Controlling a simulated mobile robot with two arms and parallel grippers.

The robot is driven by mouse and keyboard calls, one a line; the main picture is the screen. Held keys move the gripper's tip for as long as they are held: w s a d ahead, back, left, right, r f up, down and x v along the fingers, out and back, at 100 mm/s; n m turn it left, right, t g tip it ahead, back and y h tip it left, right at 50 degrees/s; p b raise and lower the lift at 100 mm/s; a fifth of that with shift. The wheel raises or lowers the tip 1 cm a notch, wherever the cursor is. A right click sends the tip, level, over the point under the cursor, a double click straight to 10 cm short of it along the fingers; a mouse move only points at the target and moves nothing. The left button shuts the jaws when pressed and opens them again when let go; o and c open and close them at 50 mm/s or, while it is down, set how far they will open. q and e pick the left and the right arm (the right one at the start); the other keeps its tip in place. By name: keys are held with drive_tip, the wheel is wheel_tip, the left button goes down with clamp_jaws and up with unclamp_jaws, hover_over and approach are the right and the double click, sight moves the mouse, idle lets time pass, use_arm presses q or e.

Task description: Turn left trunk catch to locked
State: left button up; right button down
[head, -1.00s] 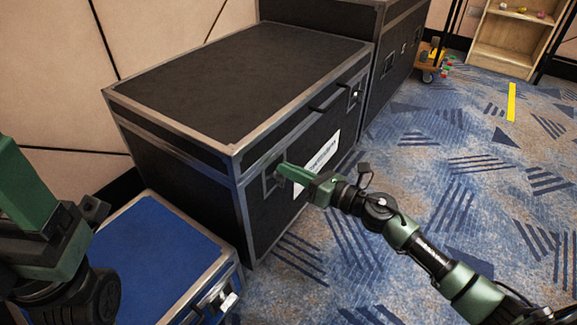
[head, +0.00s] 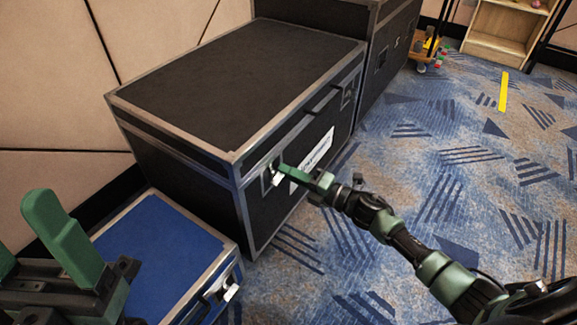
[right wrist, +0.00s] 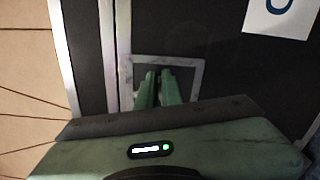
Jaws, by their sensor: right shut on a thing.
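The black trunk (head: 240,85) with metal edges stands on the carpet with its lid shut. Its left catch (head: 277,180) sits in a metal recessed plate near the front left corner; a pale piece of it shows just below my fingers. My right gripper (head: 281,168) is shut on this catch. In the right wrist view the two green fingers (right wrist: 157,78) are close together inside the catch plate (right wrist: 190,64), hiding most of the catch. The trunk's right catch (head: 348,96) is farther along the front. My left gripper (head: 24,228) is open and empty at the lower left.
A blue case (head: 160,250) with a pale latch (head: 230,292) stands left of the trunk's front corner. Another black case (head: 390,50) stands behind. A white label (head: 313,160) is on the trunk front. The carpet (head: 450,190) at right is clear.

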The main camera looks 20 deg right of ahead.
drive_tip(key=m, duration=0.1)
drive_tip(key=m+p, duration=0.1)
drive_tip(key=shift+d+f+m, duration=0.1)
drive_tip(key=shift+f+m, duration=0.15)
drive_tip(key=shift+m, duration=0.05)
drive_tip(key=shift+f, duration=0.1)
idle(0.4)
drive_tip(key=c, duration=1.6)
unclamp_jaws()
drive_tip(key=p+v, duration=0.2)
drive_tip(key=v, duration=0.5)
drive_tip(key=shift+s+d, duration=0.25)
drive_tip(key=shift+s, duration=0.05)
